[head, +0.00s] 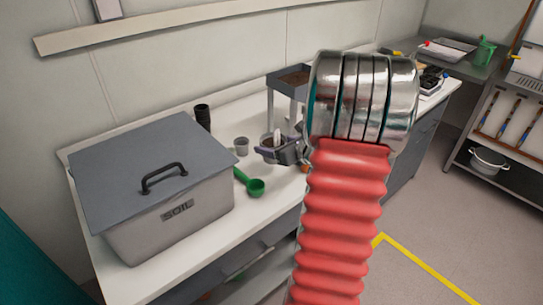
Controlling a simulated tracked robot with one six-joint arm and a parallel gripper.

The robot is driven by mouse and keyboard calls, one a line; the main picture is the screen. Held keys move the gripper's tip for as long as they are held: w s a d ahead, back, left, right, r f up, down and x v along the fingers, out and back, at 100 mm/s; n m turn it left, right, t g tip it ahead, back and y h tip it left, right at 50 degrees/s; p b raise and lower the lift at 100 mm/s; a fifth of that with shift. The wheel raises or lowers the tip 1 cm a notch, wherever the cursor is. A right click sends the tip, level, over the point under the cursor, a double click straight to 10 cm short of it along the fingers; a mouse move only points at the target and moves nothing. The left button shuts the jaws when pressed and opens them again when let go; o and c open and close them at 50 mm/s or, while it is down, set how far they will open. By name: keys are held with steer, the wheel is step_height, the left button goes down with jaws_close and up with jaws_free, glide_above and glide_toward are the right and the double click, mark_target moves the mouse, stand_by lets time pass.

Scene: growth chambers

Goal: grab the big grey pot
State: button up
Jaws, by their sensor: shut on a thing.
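The big grey pot (266,141) stands over the white bench, a little right of a smaller grey pot (241,146). My gripper (272,151) is shut on the big grey pot, with its dark jaws across the pot's lower part. A pale upright piece shows by the pot's right side; I cannot tell whether it is in the pot or behind it. The jaws hide the pot's base, so I cannot tell whether it touches the bench. My red ribbed arm and its shiny metal rings hide the bench to the right.
A grey soil bin (190,218) with a lid fills the left of the bench (104,253). A green scoop (254,187) lies in front of the pots. A black pot stack (203,117) and a raised tray (287,83) stand behind. An orange pot (304,168) is partly hidden.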

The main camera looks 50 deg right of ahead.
mark_target(278, 138)
steer(key=shift+r, duration=1.7)
